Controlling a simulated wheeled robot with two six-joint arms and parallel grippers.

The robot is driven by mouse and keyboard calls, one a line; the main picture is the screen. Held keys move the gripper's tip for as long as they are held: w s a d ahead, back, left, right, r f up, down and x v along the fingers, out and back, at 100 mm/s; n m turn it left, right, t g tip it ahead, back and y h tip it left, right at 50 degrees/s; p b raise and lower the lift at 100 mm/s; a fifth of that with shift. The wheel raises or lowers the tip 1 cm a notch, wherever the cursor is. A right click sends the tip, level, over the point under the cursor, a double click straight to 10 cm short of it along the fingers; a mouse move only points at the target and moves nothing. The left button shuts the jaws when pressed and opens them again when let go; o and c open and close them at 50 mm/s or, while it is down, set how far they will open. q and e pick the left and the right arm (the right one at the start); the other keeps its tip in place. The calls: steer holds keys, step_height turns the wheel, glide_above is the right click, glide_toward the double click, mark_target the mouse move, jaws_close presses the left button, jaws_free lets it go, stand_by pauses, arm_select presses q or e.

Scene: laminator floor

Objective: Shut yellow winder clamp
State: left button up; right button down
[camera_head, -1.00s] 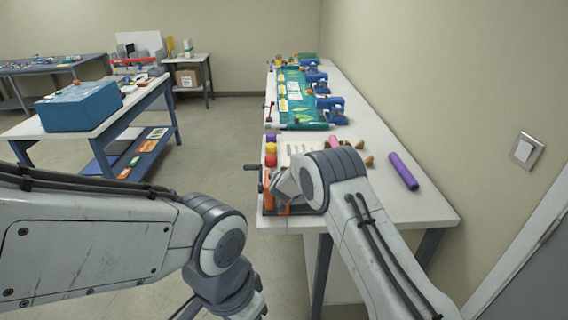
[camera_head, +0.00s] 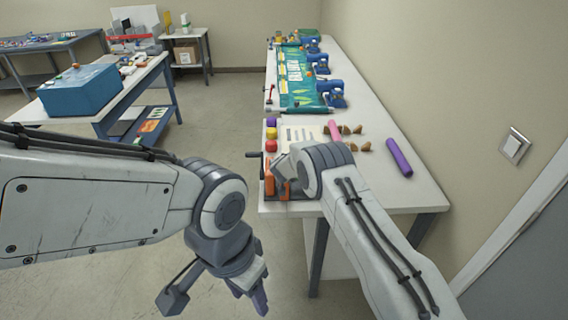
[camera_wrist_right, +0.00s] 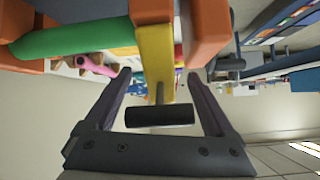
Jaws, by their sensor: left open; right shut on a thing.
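My right gripper (camera_wrist_right: 157,76) is at the near end of the right-hand table, with a finger on each side of a black crossbar handle (camera_wrist_right: 160,116). The handle's stem meets a yellow clamp part (camera_wrist_right: 155,52), which sits between orange blocks (camera_wrist_right: 207,30). The exact finger contact is hard to see. In the head view, my right wrist covers most of the winder, leaving orange parts (camera_head: 269,178) showing beside it. My left gripper (camera_head: 215,296) is open and empty, hanging over the floor left of the table.
The right-hand table carries a purple roll (camera_head: 399,158), a pink roll (camera_head: 334,130), a green patterned sheet (camera_head: 300,80) and blue devices (camera_head: 331,93). A blue box (camera_head: 80,92) stands on the left table. Floor between the tables is clear. A wall bounds the right side.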

jaws_free()
steer(key=shift+s+r+b, duration=0.25)
steer(key=shift+s+b, duration=0.05)
steer(key=shift+s, duration=0.05)
steer(key=b+v, duration=0.3)
steer(key=v, duration=0.6)
steer(key=shift+s+r, duration=0.15)
steer(key=shift+s, duration=0.1)
